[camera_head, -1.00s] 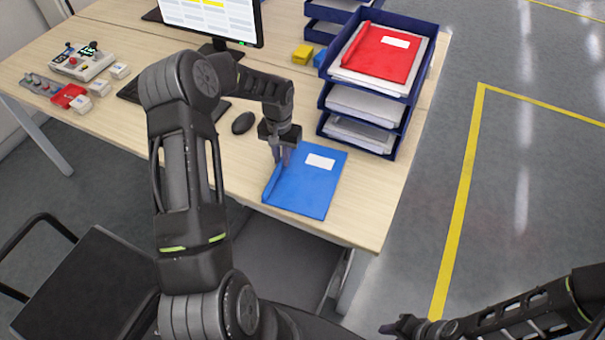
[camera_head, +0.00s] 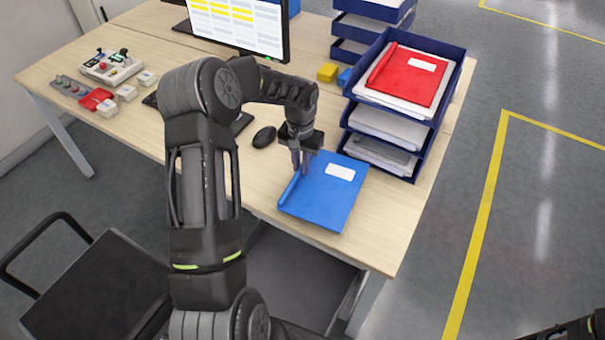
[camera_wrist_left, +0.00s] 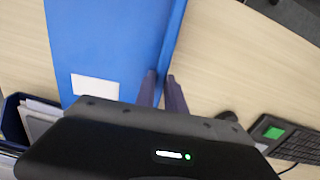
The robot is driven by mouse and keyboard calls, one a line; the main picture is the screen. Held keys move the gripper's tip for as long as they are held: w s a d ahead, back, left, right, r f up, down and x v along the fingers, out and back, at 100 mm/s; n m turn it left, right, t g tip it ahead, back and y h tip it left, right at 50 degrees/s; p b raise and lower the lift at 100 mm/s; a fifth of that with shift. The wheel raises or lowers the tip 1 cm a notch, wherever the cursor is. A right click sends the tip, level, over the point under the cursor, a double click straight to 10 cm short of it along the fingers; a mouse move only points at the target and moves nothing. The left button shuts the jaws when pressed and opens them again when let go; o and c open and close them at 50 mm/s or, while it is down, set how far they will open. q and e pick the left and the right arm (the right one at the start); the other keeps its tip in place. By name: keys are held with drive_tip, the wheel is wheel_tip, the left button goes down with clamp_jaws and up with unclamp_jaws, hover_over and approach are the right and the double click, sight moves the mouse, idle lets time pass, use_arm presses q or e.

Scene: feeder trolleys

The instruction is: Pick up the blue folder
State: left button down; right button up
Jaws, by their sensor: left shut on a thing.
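The blue folder (camera_head: 325,195) with a white label lies near the front edge of the desk, below the paper trays. It fills the upper left of the left wrist view (camera_wrist_left: 105,40). My left gripper (camera_head: 299,170) is at the folder's raised spine on its left side. In the left wrist view its two fingers (camera_wrist_left: 160,88) stand on either side of the spine edge, shut on it. I cannot tell whether the folder is clear of the desk top. My right gripper is out of view; only a bit of that arm shows at the lower right.
A blue tray stack (camera_head: 440,113) with papers and a red folder (camera_head: 411,78) stands just behind the blue folder. A mouse (camera_head: 264,137), a monitor (camera_head: 240,20) and a control box (camera_head: 112,66) are further left. A dark chair (camera_head: 95,285) stands before the desk.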

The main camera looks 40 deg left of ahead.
use_arm(q)
wheel_tip(320, 180, up, 6)
drive_tip(key=shift+r+b, duration=0.15)
drive_tip(key=shift+b, duration=0.3)
